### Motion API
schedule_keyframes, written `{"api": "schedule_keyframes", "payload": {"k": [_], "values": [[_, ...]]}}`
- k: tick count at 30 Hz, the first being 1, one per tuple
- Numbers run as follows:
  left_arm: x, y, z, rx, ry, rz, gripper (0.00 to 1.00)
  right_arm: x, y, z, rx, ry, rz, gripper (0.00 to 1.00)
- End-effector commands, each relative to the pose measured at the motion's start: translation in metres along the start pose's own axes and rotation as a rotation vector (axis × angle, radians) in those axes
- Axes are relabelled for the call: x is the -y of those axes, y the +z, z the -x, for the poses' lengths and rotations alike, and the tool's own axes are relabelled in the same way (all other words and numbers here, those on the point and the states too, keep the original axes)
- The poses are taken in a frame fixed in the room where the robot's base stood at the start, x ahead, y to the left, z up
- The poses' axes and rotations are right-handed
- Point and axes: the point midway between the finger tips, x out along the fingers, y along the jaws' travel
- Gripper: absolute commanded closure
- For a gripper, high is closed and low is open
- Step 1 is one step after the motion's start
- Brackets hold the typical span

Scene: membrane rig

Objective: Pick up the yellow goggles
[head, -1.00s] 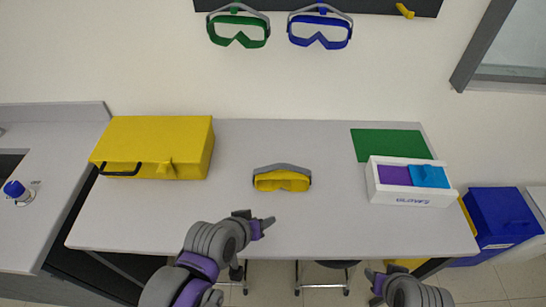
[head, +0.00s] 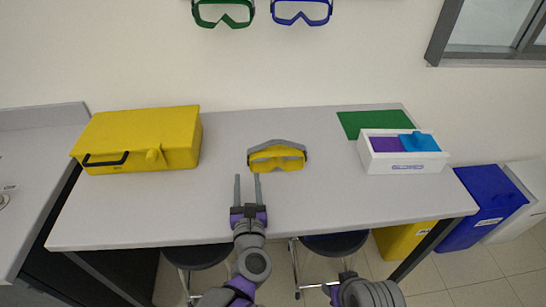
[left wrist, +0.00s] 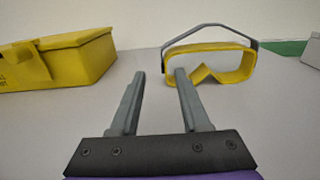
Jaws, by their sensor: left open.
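The yellow goggles (head: 276,160) rest on the grey table with their grey strap at the back. In the left wrist view the goggles (left wrist: 216,62) stand ahead and to the right, beyond the right fingertip. My left gripper (head: 248,177) is open and empty, just in front of the goggles and a little to their left; its two fingers also show in the left wrist view (left wrist: 160,74). My right gripper (head: 338,282) is low at the front, beyond the table's front edge, and its jaws are not clear.
A yellow case (head: 140,138) stands at the left of the table (head: 330,205). Green goggles (head: 222,12) and blue goggles (head: 301,11) hang on the wall. The table around the yellow goggles is clear.

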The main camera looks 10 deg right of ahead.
Motion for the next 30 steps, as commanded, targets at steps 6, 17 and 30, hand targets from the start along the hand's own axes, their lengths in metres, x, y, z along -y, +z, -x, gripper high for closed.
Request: {"api": "schedule_keyframes", "payload": {"k": [6, 17, 30], "values": [[0.000, 0.000, -0.019, 0.000, 0.000, -0.002, 0.54, 0.000, 0.000, 0.000, 0.000, 0.000, 0.000, 0.50], [0.006, -0.002, -0.065, 0.000, 0.000, -0.003, 0.54, 0.000, 0.000, 0.000, 0.000, 0.000, 0.000, 0.50], [0.007, -0.002, -0.068, 0.000, -0.002, -0.004, 0.83, 0.000, 0.000, 0.000, 0.000, 0.000, 0.000, 0.50]]}}
